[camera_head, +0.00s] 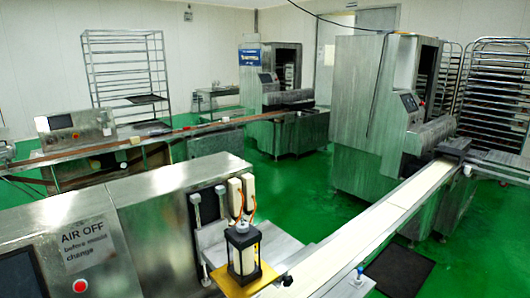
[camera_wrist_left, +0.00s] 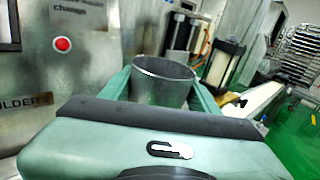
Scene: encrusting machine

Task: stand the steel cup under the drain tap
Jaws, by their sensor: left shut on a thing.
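The steel cup (camera_wrist_left: 162,88) is a grey, open-topped metal cup in the middle of the left wrist view. Its rim faces up and it looks roughly upright; its lower part is hidden behind the dark edge of my gripper body. My left gripper (camera_wrist_left: 160,80) is shut on the cup, with one green finger on each side of it. Neither gripper shows in the head view, and my right gripper is in no view. I cannot make out the drain tap for certain in either view.
A steel machine cabinet (camera_head: 150,225) with a red button (camera_head: 80,286) fills the front left. The red button (camera_wrist_left: 62,44) also shows beside the cup. A black-framed unit (camera_head: 243,252) stands on a yellow plate. A pale conveyor (camera_head: 400,205) runs to the right. Green floor (camera_head: 300,195) is open behind.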

